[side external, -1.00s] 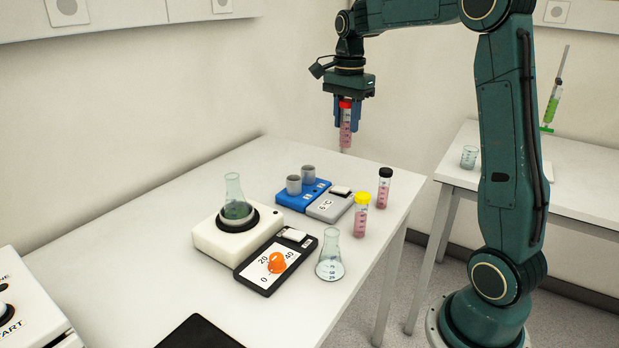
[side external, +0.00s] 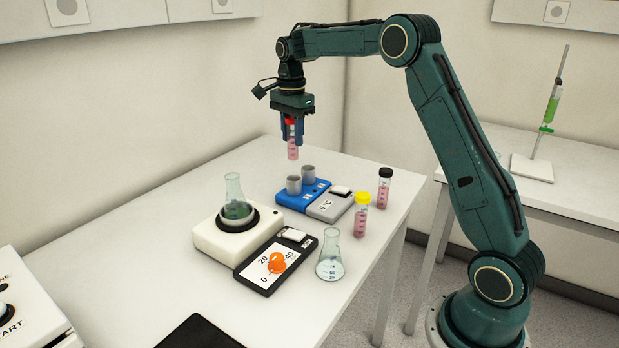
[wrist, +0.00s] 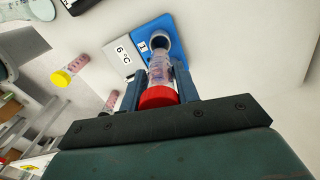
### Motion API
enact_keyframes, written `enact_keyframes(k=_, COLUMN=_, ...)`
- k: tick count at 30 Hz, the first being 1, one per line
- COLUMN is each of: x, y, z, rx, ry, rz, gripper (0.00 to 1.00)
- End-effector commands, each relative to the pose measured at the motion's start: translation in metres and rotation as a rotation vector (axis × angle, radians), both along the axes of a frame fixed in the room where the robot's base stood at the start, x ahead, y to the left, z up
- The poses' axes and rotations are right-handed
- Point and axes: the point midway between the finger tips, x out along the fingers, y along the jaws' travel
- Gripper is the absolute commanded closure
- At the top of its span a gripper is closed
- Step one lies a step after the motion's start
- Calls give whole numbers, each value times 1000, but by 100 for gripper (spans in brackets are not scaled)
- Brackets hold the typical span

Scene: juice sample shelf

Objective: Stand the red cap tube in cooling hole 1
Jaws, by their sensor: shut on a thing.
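My gripper (side external: 291,130) is shut on the red cap tube (side external: 293,150), which hangs upright with pink contents above the back of the table. In the wrist view the red cap tube (wrist: 162,72) sits between the fingers, red cap toward me. The blue cooling block (side external: 290,201) stands on the table below, with two grey round holes (side external: 294,185) on top. The wrist view shows a "1" mark on the blue block (wrist: 145,36) and a hole (wrist: 161,42) beyond the tube's lower end. The tube is above the block and apart from it; the second hole is hidden there.
A grey 6 °C display unit (side external: 331,207) adjoins the block. A yellow cap tube (side external: 361,215) and a black cap tube (side external: 384,188) stand to its right. A stirrer (side external: 215,238) with a flask and another flask (side external: 330,257) are nearer. The table behind the block is clear.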

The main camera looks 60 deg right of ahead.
Motion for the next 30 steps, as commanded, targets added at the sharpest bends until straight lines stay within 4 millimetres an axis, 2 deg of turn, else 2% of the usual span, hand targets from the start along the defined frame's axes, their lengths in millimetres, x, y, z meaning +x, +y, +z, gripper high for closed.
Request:
enact_keyframes(k=11, x=0, y=0, z=-9, rx=0, ry=0, rz=0, gripper=92)
enact_keyframes(k=30, x=-1, y=0, z=-44, rx=0, ry=1, rz=0, gripper=92)
